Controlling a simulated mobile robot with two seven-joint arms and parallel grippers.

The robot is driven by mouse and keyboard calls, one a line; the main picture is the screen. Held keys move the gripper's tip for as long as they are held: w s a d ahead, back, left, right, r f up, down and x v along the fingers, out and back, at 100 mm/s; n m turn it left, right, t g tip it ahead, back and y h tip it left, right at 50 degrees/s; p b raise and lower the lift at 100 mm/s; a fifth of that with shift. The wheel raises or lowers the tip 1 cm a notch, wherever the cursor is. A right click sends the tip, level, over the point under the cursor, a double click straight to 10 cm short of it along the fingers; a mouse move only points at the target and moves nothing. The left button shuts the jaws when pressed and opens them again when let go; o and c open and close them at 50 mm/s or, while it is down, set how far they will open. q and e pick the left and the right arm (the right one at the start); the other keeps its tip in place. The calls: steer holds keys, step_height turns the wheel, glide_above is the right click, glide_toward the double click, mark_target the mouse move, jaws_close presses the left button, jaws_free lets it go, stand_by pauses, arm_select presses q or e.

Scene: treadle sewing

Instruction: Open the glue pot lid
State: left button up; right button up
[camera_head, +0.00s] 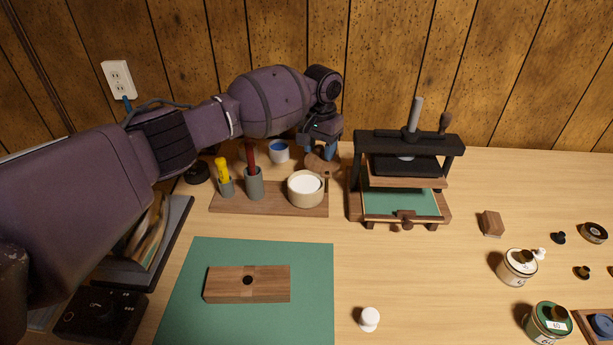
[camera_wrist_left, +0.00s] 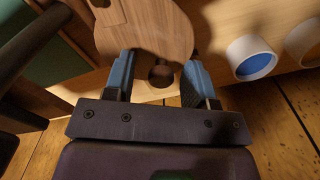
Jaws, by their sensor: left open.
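A cream glue pot (camera_head: 305,190) stands at the right end of a wooden rack, its round white top facing up. A brown wooden piece that looks like its lid (camera_head: 321,167) is just behind the pot, apart from the white top. In the left wrist view this wooden lid (camera_wrist_left: 150,28) fills the top middle, with a small round knob (camera_wrist_left: 161,75) at its lower edge. My left gripper (camera_head: 329,151) is open at the lid; its blue fingers lie on either side of the knob. Contact cannot be told. My right gripper is not in view.
The rack (camera_head: 285,206) also holds a grey cup (camera_head: 254,184) and a cup with yellow tools (camera_head: 225,182). A white-and-blue cup (camera_head: 279,152) stands behind it. A black press (camera_head: 408,160) stands close on the right. A green mat (camera_head: 310,270) lies in front.

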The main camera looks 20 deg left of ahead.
arm_select(q)
steer(key=shift+r+p, duration=0.5)
steer(key=shift+r, duration=1.1)
steer(key=shift+r+p, duration=0.65)
steer(key=shift+r, duration=1.35)
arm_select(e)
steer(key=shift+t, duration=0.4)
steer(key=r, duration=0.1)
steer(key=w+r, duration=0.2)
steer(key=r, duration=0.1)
arm_select(q)
steer(key=shift+f, duration=0.15)
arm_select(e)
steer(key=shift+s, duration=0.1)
